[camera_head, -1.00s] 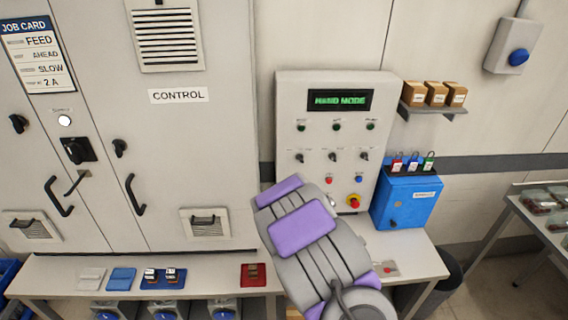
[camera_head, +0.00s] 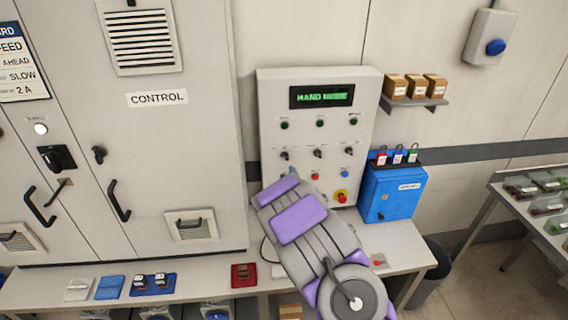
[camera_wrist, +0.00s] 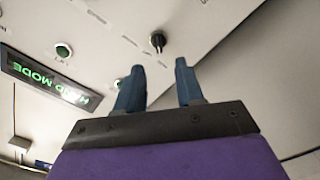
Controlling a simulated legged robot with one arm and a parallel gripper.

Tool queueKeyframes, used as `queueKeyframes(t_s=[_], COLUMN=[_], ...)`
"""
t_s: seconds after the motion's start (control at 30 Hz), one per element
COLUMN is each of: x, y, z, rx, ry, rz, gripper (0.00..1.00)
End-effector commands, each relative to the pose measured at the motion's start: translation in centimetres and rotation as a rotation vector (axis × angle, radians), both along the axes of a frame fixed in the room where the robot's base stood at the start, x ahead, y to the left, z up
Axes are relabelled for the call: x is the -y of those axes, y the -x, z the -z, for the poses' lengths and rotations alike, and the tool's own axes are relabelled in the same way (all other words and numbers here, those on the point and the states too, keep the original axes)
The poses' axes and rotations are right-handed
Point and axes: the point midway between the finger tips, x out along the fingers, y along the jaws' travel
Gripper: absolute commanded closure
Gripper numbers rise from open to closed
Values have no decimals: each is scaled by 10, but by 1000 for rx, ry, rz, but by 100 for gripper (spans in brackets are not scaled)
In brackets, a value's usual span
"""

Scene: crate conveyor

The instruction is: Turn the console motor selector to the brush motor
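The grey console (camera_head: 268,110) stands upright on the bench with three black selector knobs in a row: left (camera_head: 284,156), middle (camera_head: 318,153) and right (camera_head: 350,152). Their labels are too small to read, so I cannot tell which is the motor selector. My gripper (camera_head: 292,172) is just below the left knob in the head view, its fingertips mostly hidden by its purple and grey body. In the wrist view my gripper (camera_wrist: 158,80) has two blue fingers apart and empty. A black knob (camera_wrist: 157,40), apparently the left one, shows beyond the gap, untouched.
The console display (camera_head: 321,96) reads HAND MODE, with green lamps below it. A red emergency button (camera_head: 341,197) is at the console's lower right. A blue box (camera_head: 392,195) with padlocks stands right of it. A control cabinet (camera_head: 160,130) stands left.

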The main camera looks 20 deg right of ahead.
Motion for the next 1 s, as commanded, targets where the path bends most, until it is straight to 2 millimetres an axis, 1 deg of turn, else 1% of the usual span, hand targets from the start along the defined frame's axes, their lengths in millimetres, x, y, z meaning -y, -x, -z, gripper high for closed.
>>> queueKeyframes(t_s=[0.1,0.43,0.6,0.8,1.0], x=[4,7,16,22,21], y=[-15,-53,-69,-80,-84], z=[1,-1,0,1,-1], rx=[1,3,2,0,1], ry=[0,6,3,2,3], rz=[1,0,1,1,0], gripper=[63,63,63,63,63])
